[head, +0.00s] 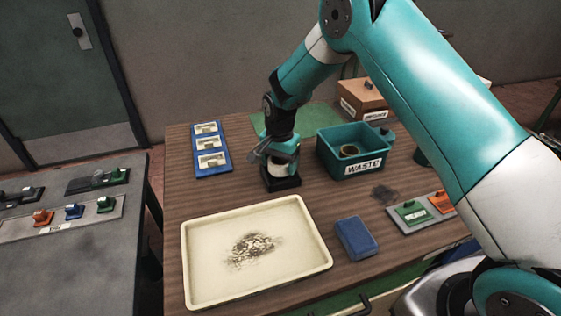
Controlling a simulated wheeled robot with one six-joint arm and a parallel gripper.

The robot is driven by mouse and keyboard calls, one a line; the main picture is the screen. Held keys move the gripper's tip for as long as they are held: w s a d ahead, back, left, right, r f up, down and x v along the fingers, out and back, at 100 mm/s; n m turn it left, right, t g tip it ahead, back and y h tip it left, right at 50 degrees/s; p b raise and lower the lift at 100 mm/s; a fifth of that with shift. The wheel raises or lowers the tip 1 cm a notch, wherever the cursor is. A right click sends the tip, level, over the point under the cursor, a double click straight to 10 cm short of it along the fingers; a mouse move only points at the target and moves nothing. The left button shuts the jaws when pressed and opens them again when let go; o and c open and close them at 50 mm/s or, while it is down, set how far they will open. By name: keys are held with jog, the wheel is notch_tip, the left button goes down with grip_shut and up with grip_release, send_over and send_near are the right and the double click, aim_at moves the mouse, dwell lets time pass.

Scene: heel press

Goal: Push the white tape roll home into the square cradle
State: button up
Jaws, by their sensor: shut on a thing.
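The white tape roll (282,168) is at the middle of the wooden table, at the black square cradle (284,185). Its lower part meets the cradle's dark rim in this view; I cannot tell how deep it sits or whether it is tilted. My gripper (280,157) points down from above and is shut on the tape roll. The gripper hides the top of the roll. The inside of the cradle is hidden.
A teal WASTE bin (325,158) stands close to the right of the cradle. A blue labelled board (212,163) lies to the left. A cream tray (200,290) with dark scraps and a blue block (356,238) lie in front. A brown box (363,99) is behind.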

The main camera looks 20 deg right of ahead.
jog(key=shift+f, duration=0.1)
jog(key=shift+f+b, duration=0.55)
jog(key=shift+f, duration=0.1)
jog(key=shift+s+f, duration=0.15)
jog(key=shift+f, duration=0.05)
dwell(0.7)
